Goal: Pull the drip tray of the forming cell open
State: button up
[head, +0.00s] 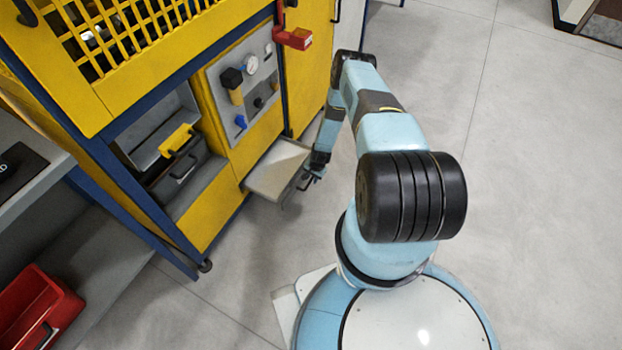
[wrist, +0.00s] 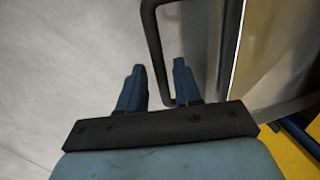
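The drip tray (head: 279,170) is a grey, shallow tray sticking out low from the yellow forming cell (head: 232,160). A dark loop handle is on its front; in the wrist view the handle (wrist: 156,50) runs down between my two fingers. My gripper (head: 312,178) is at the tray's front, low above the floor. In the wrist view my gripper (wrist: 158,72) has its fingers apart on either side of the handle bar, with a visible gap at the left finger. The bar looks close to the right finger; whether they touch I cannot tell.
A panel with a gauge (head: 250,64) and a blue valve handle (head: 241,122) is above the tray. A dark case with a yellow handle (head: 178,138) sits in a recess to the left. A red bin (head: 35,305) is at bottom left. The floor to the right is clear.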

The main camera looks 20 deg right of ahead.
jog(key=shift+o, duration=0.4)
jog(key=shift+r, duration=0.1)
jog(key=shift+d+r, duration=0.1)
jog(key=shift+r, duration=0.1)
notch_tip(320, 180, up, 13)
jog(key=s+d, duration=0.1)
jog(key=s, duration=0.1)
jog(key=shift+d, duration=0.3)
jog(key=shift+f, duration=0.1)
